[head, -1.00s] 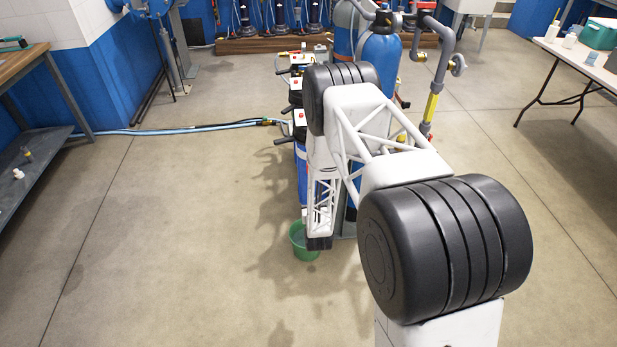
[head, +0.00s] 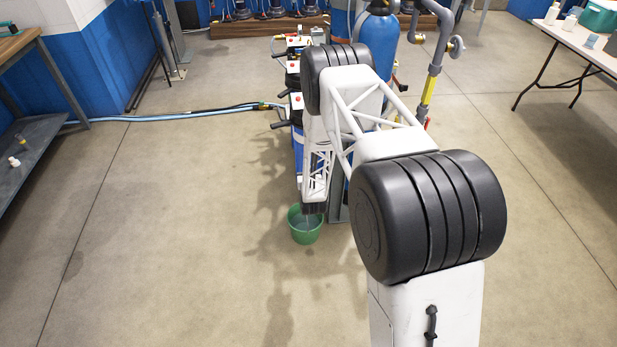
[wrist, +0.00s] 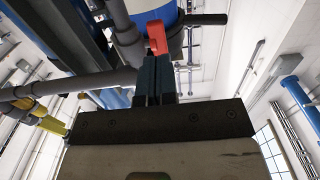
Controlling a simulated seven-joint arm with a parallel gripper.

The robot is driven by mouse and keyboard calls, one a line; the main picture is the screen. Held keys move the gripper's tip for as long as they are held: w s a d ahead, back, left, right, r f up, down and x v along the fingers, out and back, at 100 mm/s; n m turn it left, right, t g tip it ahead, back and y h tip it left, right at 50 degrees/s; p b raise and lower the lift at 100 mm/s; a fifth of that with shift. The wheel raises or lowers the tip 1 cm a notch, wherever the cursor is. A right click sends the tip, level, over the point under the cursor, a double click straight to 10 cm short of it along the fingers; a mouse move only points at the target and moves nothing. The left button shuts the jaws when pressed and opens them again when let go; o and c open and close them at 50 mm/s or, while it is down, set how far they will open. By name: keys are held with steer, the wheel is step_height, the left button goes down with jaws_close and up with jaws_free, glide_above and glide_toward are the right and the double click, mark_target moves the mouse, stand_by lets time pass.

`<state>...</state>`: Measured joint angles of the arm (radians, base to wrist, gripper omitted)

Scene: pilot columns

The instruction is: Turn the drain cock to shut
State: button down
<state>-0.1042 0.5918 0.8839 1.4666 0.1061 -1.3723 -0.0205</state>
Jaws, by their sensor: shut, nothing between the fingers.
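In the wrist view a red lever (wrist: 157,38), which looks like the drain cock's handle, sits on grey pipework (wrist: 128,40) below a blue vessel. My gripper (wrist: 155,62) has its two dark fingers together, with nothing between them. The fingertips lie right at the lower end of the red lever; I cannot tell whether they touch it. In the head view my arm hides the cock and the fingers. A green bucket (head: 304,232) stands on the floor just below the visible end of my arm, with a faint pale streak above it.
Blue tanks (head: 377,40) and grey pipe with a yellow section (head: 428,90) stand behind and right of my arm. Hoses (head: 180,115) run left across the floor. A white table (head: 575,45) is at right, a workbench at left. Floor between is clear.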

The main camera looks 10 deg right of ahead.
steer(key=shift+w, duration=2.75)
steer(key=shift+w+f+t, duration=0.15)
steer(key=shift+f+t, duration=0.25)
steer(key=shift+t, duration=0.8)
steer(key=shift+w+t, duration=0.2)
steer(key=shift+t, duration=0.1)
steer(key=shift+w+f, duration=0.2)
steer(key=shift+f, duration=0.05)
steer(key=shift+w+f, duration=0.3)
steer(key=shift+w, duration=1.15)
steer(key=shift+w+r, duration=0.1)
steer(key=shift+w, duration=0.1)
